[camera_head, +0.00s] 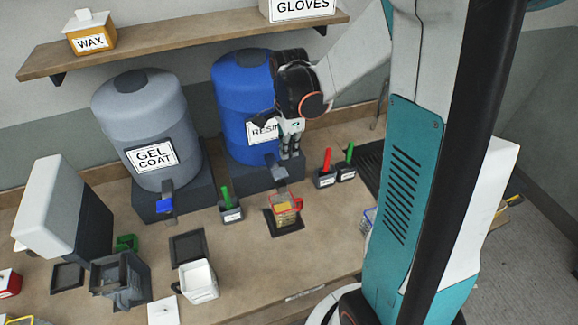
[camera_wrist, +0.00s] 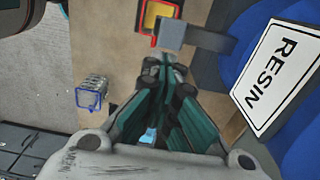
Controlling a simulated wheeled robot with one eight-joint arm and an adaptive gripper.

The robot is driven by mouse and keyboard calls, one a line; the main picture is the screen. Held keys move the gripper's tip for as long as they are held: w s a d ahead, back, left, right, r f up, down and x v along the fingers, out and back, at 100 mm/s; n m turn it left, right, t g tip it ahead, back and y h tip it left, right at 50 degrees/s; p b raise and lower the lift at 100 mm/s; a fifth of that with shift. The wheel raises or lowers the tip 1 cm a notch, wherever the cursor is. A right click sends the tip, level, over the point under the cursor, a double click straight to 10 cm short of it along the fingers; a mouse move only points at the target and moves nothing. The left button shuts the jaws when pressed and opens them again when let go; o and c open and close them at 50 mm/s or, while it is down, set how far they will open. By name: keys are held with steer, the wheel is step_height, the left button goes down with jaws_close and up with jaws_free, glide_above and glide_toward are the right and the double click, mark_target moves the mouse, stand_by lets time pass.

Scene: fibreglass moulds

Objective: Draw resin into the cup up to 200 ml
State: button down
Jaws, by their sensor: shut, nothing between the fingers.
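The blue resin drum (camera_head: 240,85) stands on a dark block on the bench, its RESIN label partly hidden by my gripper. In the wrist view its label (camera_wrist: 280,78) is on the right. Its grey tap (camera_head: 279,174) sticks out at the bottom front; the wrist view shows the tap (camera_wrist: 185,35) just beyond my fingertips. A clear cup with red edging and handle (camera_head: 285,212) stands below the tap on a dark pad, with yellow contents. Its level against the marks is too small to read. My gripper (camera_head: 290,155) is shut and empty, just above the tap.
A grey gel coat drum (camera_head: 145,130) with a blue tap stands left. Small holders with green (camera_head: 231,210) and red (camera_head: 325,175) handles flank the cup. A white jug (camera_head: 198,282) stands at the front. A blue wire basket (camera_wrist: 91,92) shows in the wrist view.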

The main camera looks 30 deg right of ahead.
step_height(320, 180, down, 7)
stand_by(0.3)
step_height(320, 180, down, 2)
steer(key=b, duration=0.2)
steer(key=shift+f+b, duration=0.15)
steer(key=shift+b, duration=0.25)
stand_by(0.3)
step_height(320, 180, up, 14)
steer(key=p, duration=0.3)
stand_by(1.7)
